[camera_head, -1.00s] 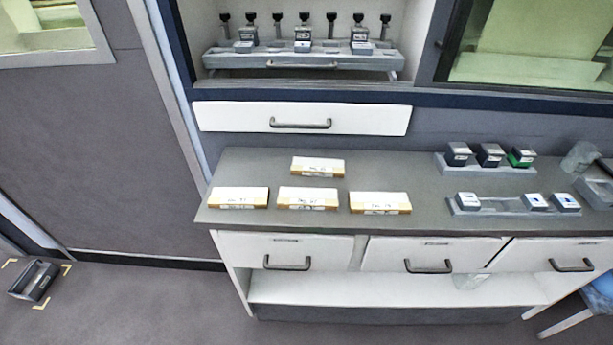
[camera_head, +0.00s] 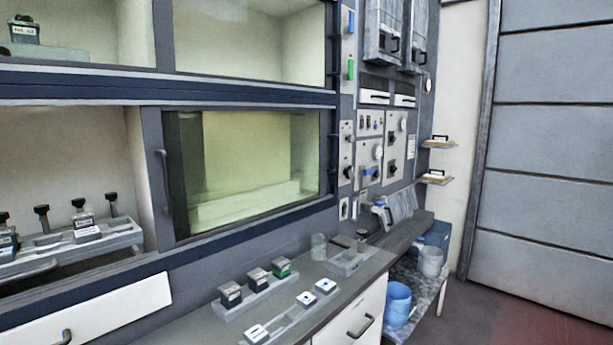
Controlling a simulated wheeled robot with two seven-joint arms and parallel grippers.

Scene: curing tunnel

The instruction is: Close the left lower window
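The lower left bay (camera_head: 60,160) of the tunnel front is open at the left, with no glass seen across the part in view. A dark-framed glass pane (camera_head: 255,165) covers the lower right bay. A vertical handle (camera_head: 163,180) stands on the frame at the pane's left edge, beside the open bay. I cannot tell whether one pane or two stacked panes stand there. Inside the open bay, a grey rack (camera_head: 75,245) holds several dark-knobbed pieces. The bay's left end is outside the view. Neither of my grippers shows.
A white drawer front (camera_head: 95,315) is below the open bay. The grey counter (camera_head: 335,290) carries small blocks in trays and a clear beaker (camera_head: 318,246). A blue bucket (camera_head: 397,303) stands on a low shelf to the right. Floor shows free at the lower right.

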